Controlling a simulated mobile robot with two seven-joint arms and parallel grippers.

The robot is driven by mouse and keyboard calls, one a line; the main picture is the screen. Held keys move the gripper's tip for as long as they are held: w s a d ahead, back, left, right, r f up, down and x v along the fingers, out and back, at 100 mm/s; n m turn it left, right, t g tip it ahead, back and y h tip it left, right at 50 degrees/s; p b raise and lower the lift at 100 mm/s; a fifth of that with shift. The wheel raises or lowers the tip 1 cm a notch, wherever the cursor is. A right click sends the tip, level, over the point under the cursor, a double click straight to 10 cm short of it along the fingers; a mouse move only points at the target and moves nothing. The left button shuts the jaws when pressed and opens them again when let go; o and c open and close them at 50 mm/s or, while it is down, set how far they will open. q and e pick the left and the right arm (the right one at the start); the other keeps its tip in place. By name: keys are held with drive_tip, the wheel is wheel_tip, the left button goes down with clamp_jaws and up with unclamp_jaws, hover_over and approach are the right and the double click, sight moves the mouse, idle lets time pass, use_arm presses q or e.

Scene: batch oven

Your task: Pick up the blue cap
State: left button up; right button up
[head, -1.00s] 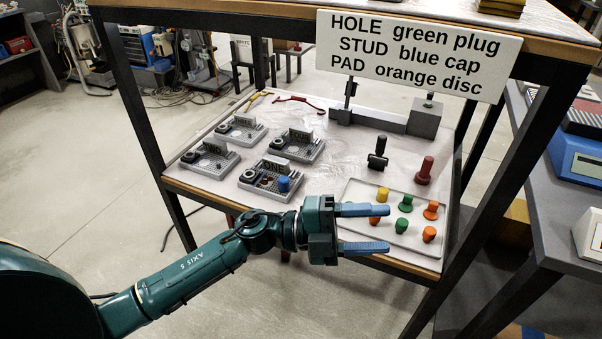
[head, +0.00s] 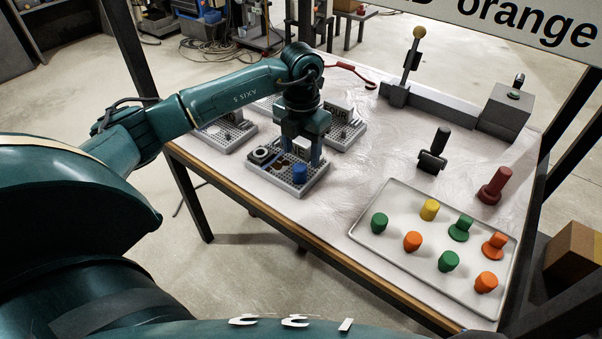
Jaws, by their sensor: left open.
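The blue cap (head: 299,173) stands upright at the near right part of a grey perforated fixture (head: 317,183) near the table's left front edge. My left gripper (head: 300,156) points down over this fixture, open, with its two blue fingers apart. The fingertips are just behind and above the cap in the picture; I cannot tell whether they touch anything. A small light block shows between the fingers. The gripper and forearm partly hide the fixtures behind. My right gripper is not in view.
A white tray (head: 364,234) at the right front holds green, orange and yellow pieces. Another fixture (head: 228,137) lies at the left. The table middle is clear.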

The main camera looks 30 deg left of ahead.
sight(300, 166)
use_arm(q)
wheel_tip(300, 166, down, 2)
drive_tip(key=shift+f, duration=0.1)
drive_tip(key=f, duration=0.1)
drive_tip(key=f+b, duration=0.1)
drive_tip(key=f, duration=0.3)
drive_tip(key=shift+w+a, duration=0.2)
drive_tip(key=shift+a, duration=0.15)
drive_tip(key=shift+c, duration=0.4)
drive_tip(key=shift+c, duration=0.7)
drive_tip(key=c, duration=0.8)
drive_tip(key=shift+r, duration=0.1)
drive_tip(key=shift+c, duration=0.2)
